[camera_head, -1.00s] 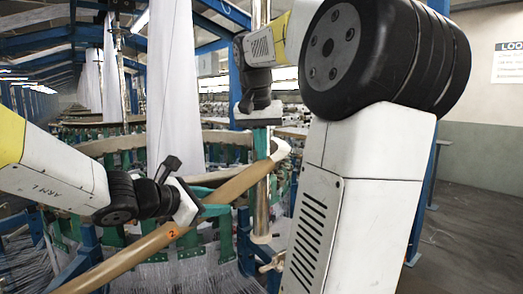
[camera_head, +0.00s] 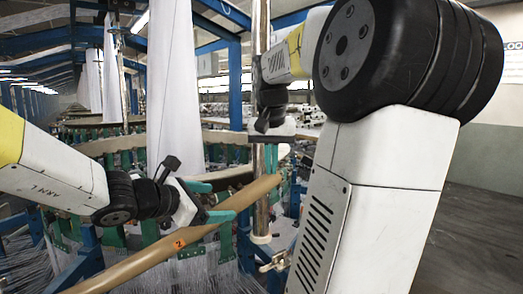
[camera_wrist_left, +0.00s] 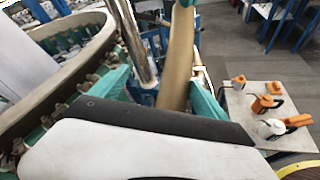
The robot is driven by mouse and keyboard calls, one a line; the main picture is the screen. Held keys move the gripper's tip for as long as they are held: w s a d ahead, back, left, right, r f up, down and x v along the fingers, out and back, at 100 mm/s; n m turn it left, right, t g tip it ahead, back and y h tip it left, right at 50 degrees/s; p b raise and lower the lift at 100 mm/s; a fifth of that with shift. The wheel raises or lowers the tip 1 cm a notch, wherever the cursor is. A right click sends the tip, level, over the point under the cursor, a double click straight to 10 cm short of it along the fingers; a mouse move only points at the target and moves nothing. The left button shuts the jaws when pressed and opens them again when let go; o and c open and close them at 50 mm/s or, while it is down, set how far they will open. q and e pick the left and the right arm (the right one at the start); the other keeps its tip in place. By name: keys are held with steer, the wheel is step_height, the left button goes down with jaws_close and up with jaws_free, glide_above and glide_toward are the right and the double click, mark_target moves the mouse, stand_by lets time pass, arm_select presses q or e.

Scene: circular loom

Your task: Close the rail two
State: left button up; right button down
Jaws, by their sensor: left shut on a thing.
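The rail two (camera_head: 215,223), a tan curved bar with an orange "2" label, runs from lower left up towards the metal pole in the head view. It also shows in the wrist view (camera_wrist_left: 177,60). My left gripper (camera_head: 208,202) is shut on this rail, with a teal finger on each side of it in the wrist view (camera_wrist_left: 165,95). My right gripper (camera_head: 273,155) points down beside the pole, above the rail's right end. Its teal fingertips are small and partly overlapped, so its opening is unclear. My right arm hides the area beyond.
A shiny vertical pole (camera_head: 262,205) stands behind the rail's right end. The loom's tan ring (camera_head: 110,144) with green brackets lies behind, white threads below. Grey floor is open at far right.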

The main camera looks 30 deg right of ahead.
arm_select(q)
steer(key=shift+w+a+r, duration=0.2)
steer(key=shift+w+r, duration=0.05)
arm_select(e)
steer(key=shift+a+f, duration=0.1)
